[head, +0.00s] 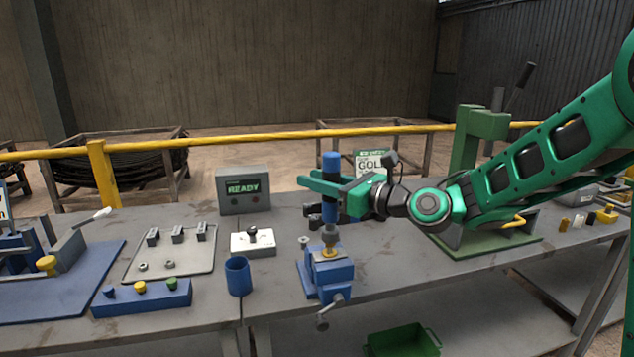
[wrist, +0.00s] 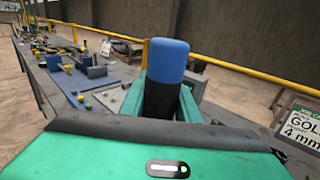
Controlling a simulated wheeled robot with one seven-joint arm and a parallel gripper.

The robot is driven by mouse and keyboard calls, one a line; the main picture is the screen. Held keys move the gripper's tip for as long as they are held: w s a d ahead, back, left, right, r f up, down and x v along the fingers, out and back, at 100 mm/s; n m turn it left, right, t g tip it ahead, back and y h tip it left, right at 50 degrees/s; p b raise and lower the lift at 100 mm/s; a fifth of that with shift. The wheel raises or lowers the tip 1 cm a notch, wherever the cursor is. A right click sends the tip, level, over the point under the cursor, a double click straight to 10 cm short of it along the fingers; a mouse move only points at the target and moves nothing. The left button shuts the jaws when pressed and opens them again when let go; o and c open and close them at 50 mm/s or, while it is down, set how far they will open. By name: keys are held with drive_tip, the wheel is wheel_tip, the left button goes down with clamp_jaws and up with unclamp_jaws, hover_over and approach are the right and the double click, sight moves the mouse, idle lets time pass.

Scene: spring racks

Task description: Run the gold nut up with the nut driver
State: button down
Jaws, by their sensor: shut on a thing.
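My gripper (head: 322,183) is shut on the nut driver (head: 330,163), which has a blue top and a dark lower grip; it is upright. In the wrist view the nut driver (wrist: 166,70) stands between my green fingers. Its grey lower end (head: 329,235) is directly above the blue vise (head: 330,282). The gold nut (head: 330,253) shows at the top of the vise, just under that end. I cannot tell whether the driver touches or covers the nut.
A box reading READY (head: 243,189), a switch box (head: 253,243), an empty-looking blue cup (head: 238,276) and a tray with parts (head: 190,262) stand left of the vise. A job card reading GOL (head: 369,163) is behind. A green press (head: 467,145) stands right.

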drive_tip(key=shift+f, duration=1.75)
idle(3.0)
wheel_tip(320, 180, up, 7)
idle(1.2)
drive_tip(key=shift+s, duration=0.15)
idle(0.8)
